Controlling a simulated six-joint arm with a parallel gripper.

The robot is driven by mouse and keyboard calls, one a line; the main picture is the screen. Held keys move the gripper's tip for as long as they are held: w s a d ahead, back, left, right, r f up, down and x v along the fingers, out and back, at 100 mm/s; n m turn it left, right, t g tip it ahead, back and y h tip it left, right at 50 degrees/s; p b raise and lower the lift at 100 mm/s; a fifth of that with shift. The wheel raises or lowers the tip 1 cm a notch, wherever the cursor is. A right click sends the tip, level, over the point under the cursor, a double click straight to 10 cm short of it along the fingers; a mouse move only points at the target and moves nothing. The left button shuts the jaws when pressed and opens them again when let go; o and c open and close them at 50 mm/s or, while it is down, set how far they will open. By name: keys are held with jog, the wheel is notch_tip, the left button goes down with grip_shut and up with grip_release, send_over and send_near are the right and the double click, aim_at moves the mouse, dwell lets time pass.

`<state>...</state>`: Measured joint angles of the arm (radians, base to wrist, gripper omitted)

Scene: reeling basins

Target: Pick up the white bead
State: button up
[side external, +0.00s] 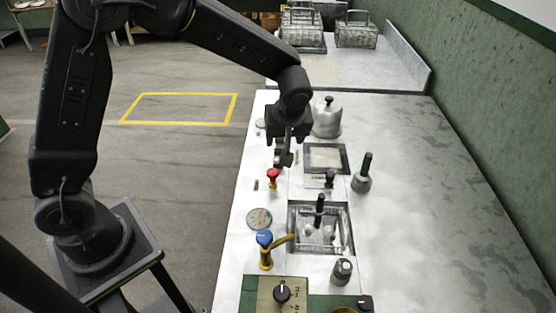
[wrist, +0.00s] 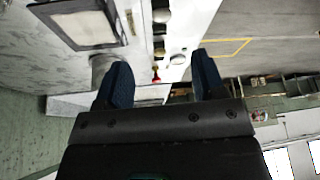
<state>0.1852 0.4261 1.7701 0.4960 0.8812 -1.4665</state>
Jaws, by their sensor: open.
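Small whitish round things lie in the square metal basin (side external: 346,247) in the side external view; one pale lump (side external: 309,231) is left of the dark upright handle (side external: 320,204) and another (side external: 328,231) is to its right. I cannot tell for sure which one is the white bead. My gripper (side external: 284,160) hangs above the bench, well behind the basin and near the red knob (side external: 273,174). In the wrist view my gripper (wrist: 163,80) has its two dark fingers wide apart, with nothing between them.
A blue-topped brass tap (side external: 265,246) stands left of the basin, and a dark-handled weight (side external: 362,176) stands behind it to the right. A metal bell-shaped pot (side external: 327,119) is close beside my gripper. A grey knob (side external: 342,270) stands in front. The bench's right side is clear.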

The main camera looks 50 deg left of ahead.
aim_at(278, 158)
jog(key=x, duration=1.1)
jog(key=shift+a+f, duration=0.2)
jog(key=shift+c, duration=0.4)
jog(key=shift+s, duration=0.1)
jog(key=c, duration=1.1)
